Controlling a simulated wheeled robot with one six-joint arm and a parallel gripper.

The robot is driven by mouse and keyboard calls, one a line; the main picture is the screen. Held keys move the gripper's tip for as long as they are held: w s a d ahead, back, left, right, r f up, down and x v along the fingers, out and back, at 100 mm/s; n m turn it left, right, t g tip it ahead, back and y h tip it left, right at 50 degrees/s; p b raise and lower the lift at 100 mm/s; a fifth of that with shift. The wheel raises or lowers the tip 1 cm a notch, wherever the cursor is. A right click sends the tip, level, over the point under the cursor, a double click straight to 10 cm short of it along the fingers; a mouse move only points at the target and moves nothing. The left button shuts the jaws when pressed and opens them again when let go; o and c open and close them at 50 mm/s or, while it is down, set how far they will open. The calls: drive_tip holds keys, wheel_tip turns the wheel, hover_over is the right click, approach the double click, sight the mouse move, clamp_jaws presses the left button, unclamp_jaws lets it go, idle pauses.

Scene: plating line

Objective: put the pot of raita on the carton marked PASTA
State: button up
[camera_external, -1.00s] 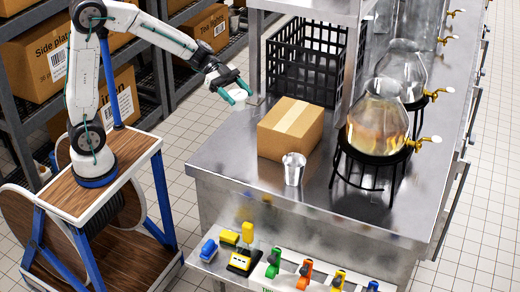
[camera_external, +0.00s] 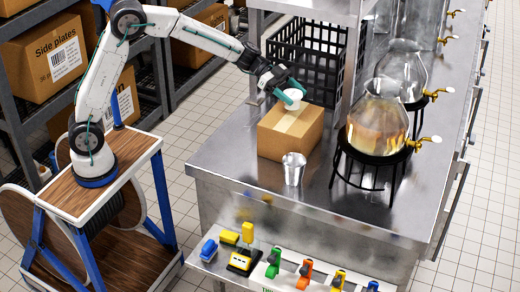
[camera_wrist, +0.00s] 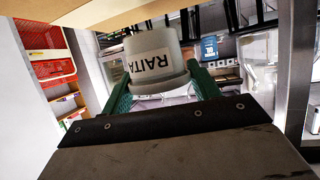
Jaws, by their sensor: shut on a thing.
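The pot of raita (camera_wrist: 153,58) is a small white pot with RAITA printed on its side. My gripper (camera_external: 289,94) is shut on the pot, which also shows in the external view (camera_external: 293,99). The pot is upright or nearly so above the closed cardboard carton (camera_external: 290,133) on the metal counter. It looks near the carton's top, toward the back; I cannot tell whether it touches. No marking on the carton can be read from this side. In the wrist view the green fingers stand on either side of the pot.
Glass dispensers, one on a black stand (camera_external: 377,150), are to the right. A shelf post (camera_external: 352,70) rises near the crate. The counter's front left (camera_external: 232,160) is clear.

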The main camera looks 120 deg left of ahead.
drive_tip(key=shift+f, duration=1.7)
drive_tip(key=o, duration=1)
drive_tip(key=shift+f, duration=0.15)
drive_tip(key=shift+r, duration=0.2)
drive_tip(key=v, duration=1.2)
